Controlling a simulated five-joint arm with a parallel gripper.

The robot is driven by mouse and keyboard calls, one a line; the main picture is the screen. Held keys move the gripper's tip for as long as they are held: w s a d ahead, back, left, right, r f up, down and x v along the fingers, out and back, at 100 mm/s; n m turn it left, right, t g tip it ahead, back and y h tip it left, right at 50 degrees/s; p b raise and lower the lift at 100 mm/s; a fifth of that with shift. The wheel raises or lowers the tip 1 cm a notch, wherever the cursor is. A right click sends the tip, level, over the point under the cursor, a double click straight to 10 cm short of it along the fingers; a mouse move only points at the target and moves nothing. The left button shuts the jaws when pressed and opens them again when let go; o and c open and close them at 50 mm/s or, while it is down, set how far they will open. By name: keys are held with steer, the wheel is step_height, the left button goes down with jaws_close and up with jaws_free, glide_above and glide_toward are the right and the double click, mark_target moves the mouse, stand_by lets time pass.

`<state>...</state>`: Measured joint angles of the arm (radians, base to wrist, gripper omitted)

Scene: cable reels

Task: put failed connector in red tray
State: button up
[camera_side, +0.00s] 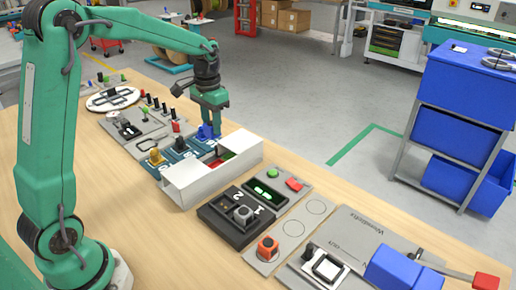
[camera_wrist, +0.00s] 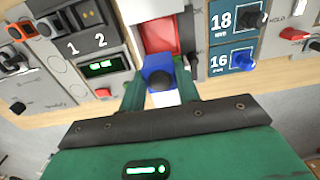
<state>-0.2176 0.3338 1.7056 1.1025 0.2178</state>
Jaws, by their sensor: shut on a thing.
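My gripper (camera_side: 209,105) points down over the far end of the white walled holder (camera_side: 185,190). In the wrist view my gripper (camera_wrist: 161,88) is shut on a blue connector (camera_wrist: 155,62) with a dark round end. The red tray (camera_wrist: 162,36) shows just beyond the held connector, which partly covers its near edge. In the side view the red tray (camera_side: 217,162) is mostly hidden behind the white wall. The blue connector (camera_side: 207,131) looks above the surface there; its exact height over the tray is hard to tell.
Slots marked 18 and 16 hold a black connector (camera_wrist: 250,20) and another blue connector (camera_wrist: 243,61). A yellow connector (camera_side: 155,156) stands left of the white holder. A black 1-2 block (camera_side: 232,221) and a green display (camera_side: 265,191) lie right of it.

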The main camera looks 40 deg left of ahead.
mark_target(213, 139)
step_height(213, 139, down, 7)
stand_by(0.4)
steer(key=shift+f, duration=0.1)
steer(key=shift+f, duration=2.2)
steer(key=shift+f, duration=0.15)
steer(key=shift+f, duration=0.85)
steer(key=o, duration=1.1)
steer(key=shift+f, duration=0.1)
steer(key=shift+c, duration=0.2)
steer(key=shift+r, duration=4.05)
